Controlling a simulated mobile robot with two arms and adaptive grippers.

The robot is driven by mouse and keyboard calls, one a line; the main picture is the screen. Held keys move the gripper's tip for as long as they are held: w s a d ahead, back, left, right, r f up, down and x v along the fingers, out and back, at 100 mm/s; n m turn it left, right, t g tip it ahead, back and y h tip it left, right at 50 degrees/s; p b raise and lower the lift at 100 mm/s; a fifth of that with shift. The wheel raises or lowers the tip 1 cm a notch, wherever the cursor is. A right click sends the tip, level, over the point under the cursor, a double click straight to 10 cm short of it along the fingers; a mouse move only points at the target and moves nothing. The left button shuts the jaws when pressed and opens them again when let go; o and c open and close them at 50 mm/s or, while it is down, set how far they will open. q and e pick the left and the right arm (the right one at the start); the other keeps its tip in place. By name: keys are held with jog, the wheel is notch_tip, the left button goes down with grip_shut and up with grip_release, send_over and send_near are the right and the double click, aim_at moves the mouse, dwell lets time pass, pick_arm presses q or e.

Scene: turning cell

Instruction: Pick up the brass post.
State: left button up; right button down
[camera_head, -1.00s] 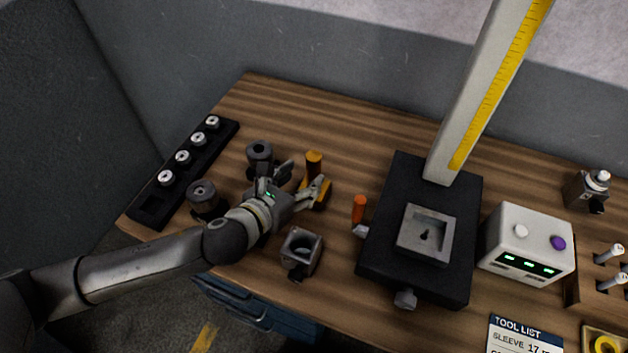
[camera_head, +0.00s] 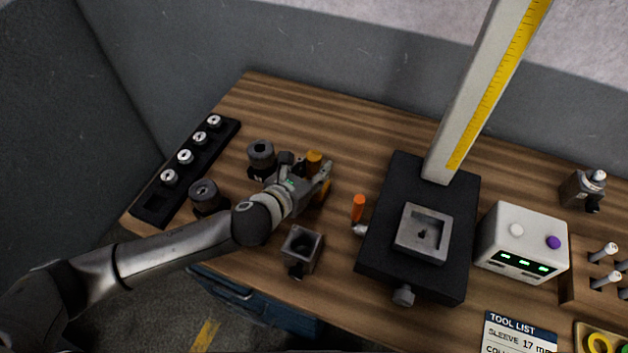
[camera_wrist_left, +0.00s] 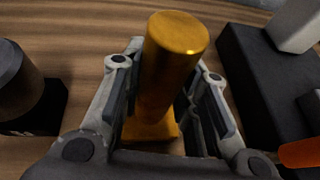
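The brass post (camera_head: 314,159) stands upright on the wooden bench, left of the black height-gauge base. In the left wrist view the post (camera_wrist_left: 172,62) rises from a square brass foot between my two fingers. My left gripper (camera_head: 311,174) is around the post, one finger on each side. In the left wrist view the gripper (camera_wrist_left: 165,95) looks open, with the fingers close to the post; a narrow gap shows on the right. The lower post is partly hidden by the hand in the head view. My right gripper is not in view.
Dark round parts (camera_head: 261,154) stand just left of the hand. A grey bored block (camera_head: 301,249) is in front. An orange-handled tool (camera_head: 358,208) and the black gauge base (camera_head: 459,208) are to the right. The bench behind the post is clear.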

pick_arm(q)
grip_shut()
jog(key=shift+w+r, duration=0.15)
jog(key=shift+r, duration=0.15)
